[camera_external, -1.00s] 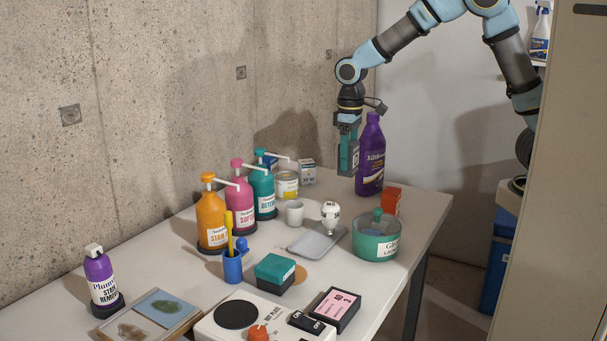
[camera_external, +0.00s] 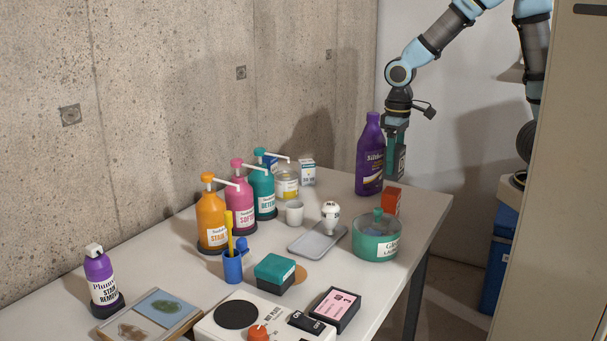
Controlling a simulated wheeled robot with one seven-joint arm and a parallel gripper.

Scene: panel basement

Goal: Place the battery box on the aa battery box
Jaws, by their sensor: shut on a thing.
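My gripper (camera_external: 396,150) is shut on a small dark and teal box (camera_external: 401,163), which I take to be the battery box. It hangs upright in the air at the far right of the table, just right of the purple bottle. Below it, an orange-red box (camera_external: 391,201) stands on the table. It may be the aa battery box, but I cannot read its label. The held box appears above the orange-red one with a small gap in the picture. The fingertips are partly hidden and hard to tell from the box.
A purple bottle (camera_external: 370,155) stands close left of my gripper. A teal glass jar (camera_external: 376,240) stands in front of the orange-red box. A grey tray (camera_external: 305,242), a white bulb (camera_external: 330,212) and pump bottles (camera_external: 238,205) are further left. The table's right edge is near.

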